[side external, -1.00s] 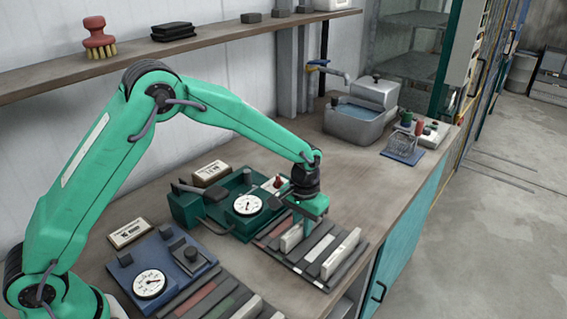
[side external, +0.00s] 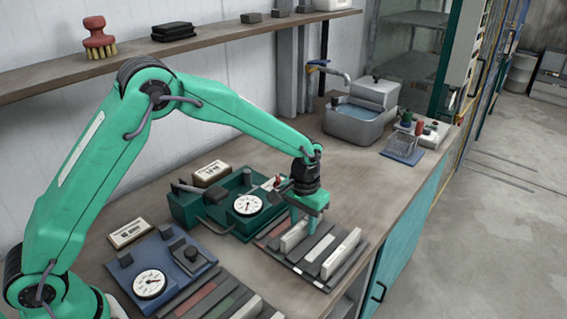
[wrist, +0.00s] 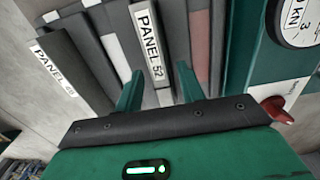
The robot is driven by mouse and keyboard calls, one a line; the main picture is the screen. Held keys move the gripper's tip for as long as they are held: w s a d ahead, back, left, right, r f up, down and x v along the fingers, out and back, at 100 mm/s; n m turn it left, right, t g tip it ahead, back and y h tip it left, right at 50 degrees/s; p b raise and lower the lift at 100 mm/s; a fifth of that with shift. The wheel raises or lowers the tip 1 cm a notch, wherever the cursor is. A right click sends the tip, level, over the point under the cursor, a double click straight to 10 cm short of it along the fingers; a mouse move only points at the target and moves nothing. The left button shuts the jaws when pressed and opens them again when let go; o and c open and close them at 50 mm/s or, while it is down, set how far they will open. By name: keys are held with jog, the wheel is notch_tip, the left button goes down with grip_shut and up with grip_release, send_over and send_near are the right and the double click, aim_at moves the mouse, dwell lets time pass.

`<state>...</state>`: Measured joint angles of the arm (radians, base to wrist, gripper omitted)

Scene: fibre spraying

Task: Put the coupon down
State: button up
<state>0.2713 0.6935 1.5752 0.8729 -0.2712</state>
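A grey coupon with a white label reading PANEL 52 (wrist: 148,36) stands on edge in the slotted rack (side external: 285,266). In the side external view its pale face (side external: 293,238) shows just below my gripper (side external: 303,224). In the wrist view, my gripper (wrist: 159,70) has its two green fingers apart, one on each side of the coupon's near end, with gaps visible between. A second labelled panel (wrist: 56,68) stands to the left in the wrist view, and it also shows in the side external view (side external: 341,254).
A green tester with a dial (side external: 247,204) and a red knob (wrist: 277,108) stands close beside the rack. A blue gauge unit (side external: 150,283) is at the front left. A water basin (side external: 359,126) and a blue wire stand (side external: 404,152) are farther back. The bench between is clear.

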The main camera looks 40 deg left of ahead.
aim_at(300, 223)
notch_tip(300, 223, up, 11)
jog(key=shift+f, duration=0.15)
dwell(0.4)
dwell(0.5)
jog(key=s+a+r+t, duration=0.3)
jog(key=s+a+r, duration=0.6)
jog(key=s+r, duration=0.35)
jog(key=s+a+f+t, duration=0.1)
jog(key=s+a, duration=0.1)
jog(key=s, duration=0.5)
jog(key=s+a+f+t, duration=0.1)
jog(key=s+a, duration=0.2)
jog(key=s, duration=0.5)
jog(key=shift+t, duration=0.3)
